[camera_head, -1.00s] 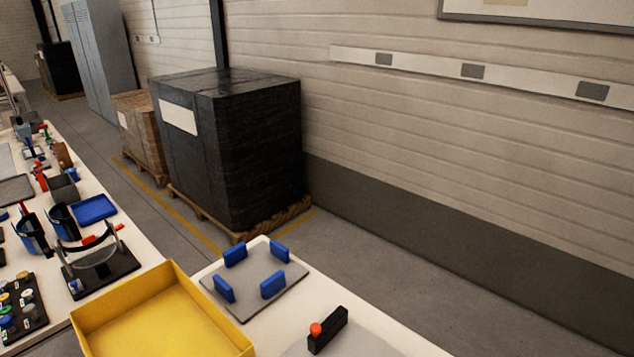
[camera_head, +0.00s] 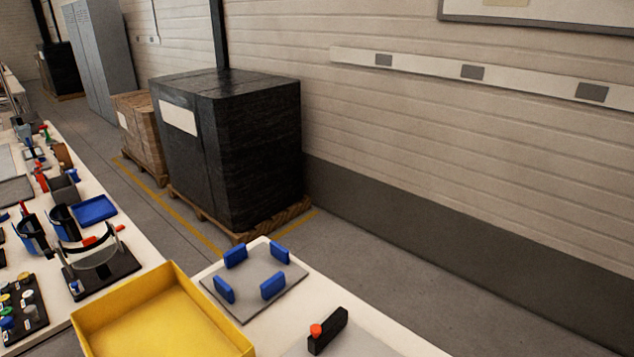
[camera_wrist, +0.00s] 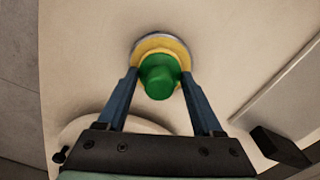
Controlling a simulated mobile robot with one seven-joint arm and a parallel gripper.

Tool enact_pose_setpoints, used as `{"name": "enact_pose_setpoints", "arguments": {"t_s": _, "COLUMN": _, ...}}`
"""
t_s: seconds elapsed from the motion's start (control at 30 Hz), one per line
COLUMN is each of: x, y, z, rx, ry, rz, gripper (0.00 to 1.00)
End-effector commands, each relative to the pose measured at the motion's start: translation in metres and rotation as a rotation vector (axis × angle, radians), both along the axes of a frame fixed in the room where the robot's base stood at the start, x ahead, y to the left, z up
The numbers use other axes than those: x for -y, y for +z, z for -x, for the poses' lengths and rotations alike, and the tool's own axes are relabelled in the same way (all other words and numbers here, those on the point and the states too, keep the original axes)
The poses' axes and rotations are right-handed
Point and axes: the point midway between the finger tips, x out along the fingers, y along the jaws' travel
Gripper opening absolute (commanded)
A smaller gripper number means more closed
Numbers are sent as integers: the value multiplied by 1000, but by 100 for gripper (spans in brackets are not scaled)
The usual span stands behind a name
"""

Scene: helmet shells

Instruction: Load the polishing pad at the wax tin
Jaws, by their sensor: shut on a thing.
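My gripper (camera_wrist: 160,76) shows only in the wrist view, where its two blue fingers are shut on the polishing pad's green knob (camera_wrist: 159,78). The pad's yellow disc (camera_wrist: 161,45) spreads out below the knob, over a pale surface. A thin grey round rim (camera_wrist: 139,44) shows around the far side of the yellow disc; it may be the wax tin, mostly hidden under the pad. I cannot tell whether the pad touches it. In the head view I cannot make out the pad, the tin or my gripper.
In the wrist view, a pale round thing (camera_wrist: 75,132) lies partly behind the gripper, and a black block (camera_wrist: 279,147) is at the lower right. In the head view, a yellow tray (camera_head: 165,310), a grey plate with blue posts (camera_head: 245,298) and a black block with a red knob (camera_head: 328,331) stand nearby.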

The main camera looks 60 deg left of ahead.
Motion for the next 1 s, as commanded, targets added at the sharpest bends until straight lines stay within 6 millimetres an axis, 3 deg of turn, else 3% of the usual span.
{"name": "enact_pose_setpoints", "arguments": {"t_s": 0.37, "x": 1, "y": 3, "z": 1, "rx": -3, "ry": 0, "rz": 2, "gripper": 23}}
{"name": "enact_pose_setpoints", "arguments": {"t_s": 1.0, "x": 0, "y": 52, "z": 0, "rx": -1, "ry": -1, "rz": 1, "gripper": 23}}
